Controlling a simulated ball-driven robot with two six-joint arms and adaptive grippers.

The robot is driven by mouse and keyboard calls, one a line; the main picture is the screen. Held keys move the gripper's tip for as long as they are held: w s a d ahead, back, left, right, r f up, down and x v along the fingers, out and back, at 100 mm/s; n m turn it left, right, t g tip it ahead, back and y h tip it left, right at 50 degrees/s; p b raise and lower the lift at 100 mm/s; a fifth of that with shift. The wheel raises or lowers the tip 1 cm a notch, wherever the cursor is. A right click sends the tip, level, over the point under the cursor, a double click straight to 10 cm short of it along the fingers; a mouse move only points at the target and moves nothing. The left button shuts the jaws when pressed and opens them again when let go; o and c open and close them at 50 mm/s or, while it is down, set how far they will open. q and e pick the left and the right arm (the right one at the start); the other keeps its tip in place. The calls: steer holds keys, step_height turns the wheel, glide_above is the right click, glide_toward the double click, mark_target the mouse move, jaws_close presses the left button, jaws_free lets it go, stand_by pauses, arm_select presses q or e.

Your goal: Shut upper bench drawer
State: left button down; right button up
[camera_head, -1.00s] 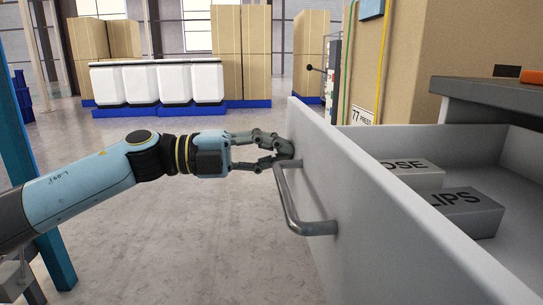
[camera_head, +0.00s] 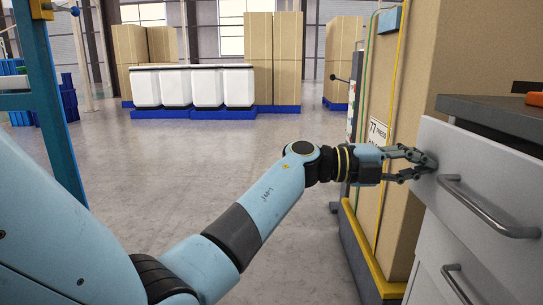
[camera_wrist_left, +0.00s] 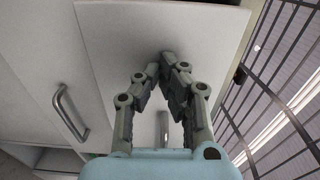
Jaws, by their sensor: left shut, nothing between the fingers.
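The upper bench drawer's pale grey front (camera_head: 462,160) stands close under the dark worktop (camera_head: 490,112). A dark gap shows along its top edge, and the drawer's inside is hidden. Its metal bar handle (camera_head: 485,208) is right of my left gripper (camera_head: 432,164). The gripper is shut and empty, its fingertips at the far left end of the front, seemingly touching it. In the left wrist view the fingertips (camera_wrist_left: 165,62) are together against the pale drawer front (camera_wrist_left: 112,40). A handle partly shows between the fingers. My right gripper is not in view.
A lower drawer with its own handle (camera_head: 455,284) is below. A tall cardboard stack (camera_head: 405,130) on a yellow-edged base stands just beyond the bench. An orange item (camera_head: 534,99) lies on the worktop. White bins (camera_head: 190,87) stand far back; the floor between is clear.

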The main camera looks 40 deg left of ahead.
arm_select(q)
steer(key=x, duration=0.5)
steer(key=shift+w+d+p, duration=0.2)
steer(key=shift+p, duration=0.1)
steer(key=shift+w+r, duration=0.1)
